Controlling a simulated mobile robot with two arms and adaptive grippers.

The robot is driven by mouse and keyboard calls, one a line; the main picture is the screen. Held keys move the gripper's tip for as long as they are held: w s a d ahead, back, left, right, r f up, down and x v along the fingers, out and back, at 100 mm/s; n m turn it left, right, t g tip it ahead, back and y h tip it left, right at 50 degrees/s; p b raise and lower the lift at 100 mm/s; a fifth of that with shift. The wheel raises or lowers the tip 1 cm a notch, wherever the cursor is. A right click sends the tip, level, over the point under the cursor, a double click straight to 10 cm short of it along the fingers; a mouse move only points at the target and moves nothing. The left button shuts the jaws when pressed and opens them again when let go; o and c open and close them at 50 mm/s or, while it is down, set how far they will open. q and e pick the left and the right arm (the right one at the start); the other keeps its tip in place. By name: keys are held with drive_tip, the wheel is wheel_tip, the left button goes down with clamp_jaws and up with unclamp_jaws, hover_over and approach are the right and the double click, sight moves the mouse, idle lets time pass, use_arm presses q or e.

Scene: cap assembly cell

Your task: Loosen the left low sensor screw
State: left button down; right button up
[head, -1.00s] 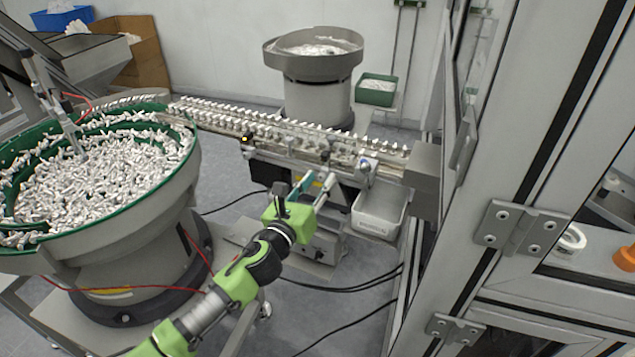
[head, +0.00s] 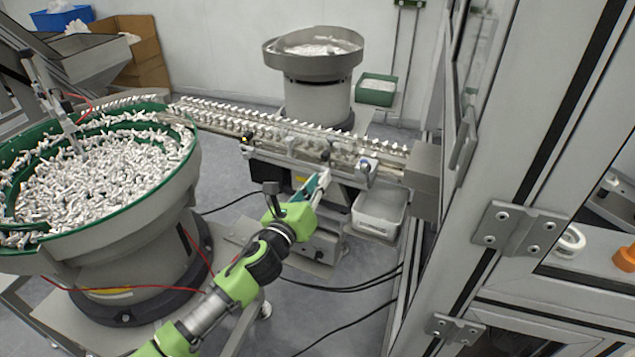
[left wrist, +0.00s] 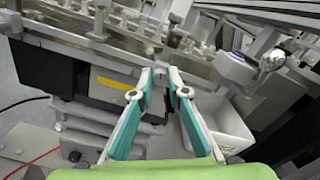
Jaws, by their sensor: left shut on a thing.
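My left gripper (head: 322,178) reaches in from the lower left to the front side of the conveyor rail. Its teal and grey fingers are closed together; they also show in the left wrist view (left wrist: 160,76). They are shut on the small left low sensor screw, which the fingertips hide almost fully. A dark knob (left wrist: 173,40) stands on the rail just above the fingertips. Another sensor mount with a shiny round end (left wrist: 271,60) sits to the right. My right gripper is not in view.
The conveyor rail (head: 290,135) carries many white parts. A large feeder bowl (head: 165,215) stands left, a smaller one (head: 318,85) behind. A machine frame (head: 480,180) blocks the right.

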use_arm(q)
drive_tip(key=n+p, duration=0.1)
drive_tip(key=n, duration=1)
drive_tip(key=n+p, duration=0.1)
drive_tip(key=n, duration=0.9)
drive_tip(key=shift+f+n, duration=0.2)
drive_tip(key=shift+n, duration=0.2)
drive_tip(key=c, duration=2)
unclamp_jaws()
drive_tip(key=shift+o, duration=0.2)
drive_tip(key=v, duration=1.2)
